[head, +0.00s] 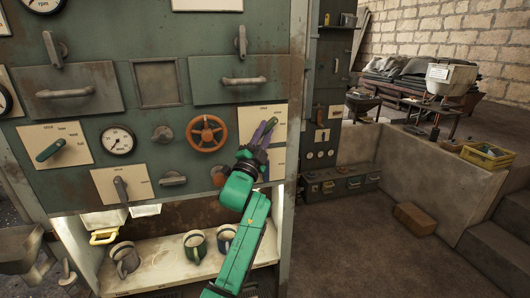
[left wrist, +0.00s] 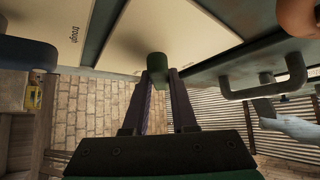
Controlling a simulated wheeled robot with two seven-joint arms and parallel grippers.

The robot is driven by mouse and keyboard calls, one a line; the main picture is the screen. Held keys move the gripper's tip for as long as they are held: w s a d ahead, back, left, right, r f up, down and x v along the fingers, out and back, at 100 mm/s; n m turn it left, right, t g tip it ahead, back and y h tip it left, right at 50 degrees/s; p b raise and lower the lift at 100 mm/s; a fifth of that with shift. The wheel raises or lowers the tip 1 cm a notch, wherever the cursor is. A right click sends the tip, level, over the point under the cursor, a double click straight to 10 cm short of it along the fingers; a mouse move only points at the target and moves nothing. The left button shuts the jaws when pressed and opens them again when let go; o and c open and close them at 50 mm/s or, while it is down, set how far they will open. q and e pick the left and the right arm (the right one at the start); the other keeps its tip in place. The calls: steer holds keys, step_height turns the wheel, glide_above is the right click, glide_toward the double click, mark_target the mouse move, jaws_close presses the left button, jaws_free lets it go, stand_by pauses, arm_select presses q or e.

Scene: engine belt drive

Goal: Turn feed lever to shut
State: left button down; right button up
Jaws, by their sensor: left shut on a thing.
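A green lever handle (left wrist: 155,65) stands out from a cream label plate (left wrist: 165,32) in the left wrist view. My left gripper (left wrist: 160,78) has its two dark fingers closed on the handle's end. In the head view my left gripper (head: 267,126) reaches up to a cream plate (head: 270,110) on the right side of the green cabinet. There its fingers mostly hide the lever, and the plate's lettering is too small to read. My right gripper is not in view.
An orange handwheel (head: 207,133) sits just left of my gripper, with a round gauge (head: 117,140) farther left. Another green-handled lever (head: 50,150) is at the far left. Mugs (head: 195,246) stand on the shelf below. Open floor lies right of the cabinet.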

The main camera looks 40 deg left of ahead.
arm_select(q)
steer(key=n+y+b, duration=0.2)
steer(key=n+b, duration=0.1)
steer(key=f+n+y+b, duration=0.1)
steer(key=n+y+b, duration=0.4)
steer(key=n, duration=0.1)
steer(key=shift+w+d+f+g+y+b, duration=0.1)
steer(key=shift+w+f+g+y+b, duration=0.15)
steer(key=shift+g+y+b, duration=0.15)
steer(key=shift+w+d+r+n+g+y+b, duration=0.1)
steer(key=shift+n+g+y+b, duration=0.1)
steer(key=shift+n+g+y, duration=1.2)
steer(key=shift+a+r+n+g+y+b, duration=0.2)
steer(key=shift+n+g+y, duration=0.6)
steer(key=shift+n, duration=1.2)
steer(key=shift+w+d+n+g+y+b, duration=0.1)
steer(key=shift+d+n+g+y+b, duration=0.15)
steer(key=shift+n+g+y, duration=0.95)
steer(key=shift+s+n+y, duration=0.1)
steer(key=shift+n+y, duration=0.2)
steer(key=shift+n, duration=0.5)
steer(key=c, duration=0.7)
jaws_free()
steer(key=shift+a, duration=0.2)
steer(key=shift+d, duration=0.1)
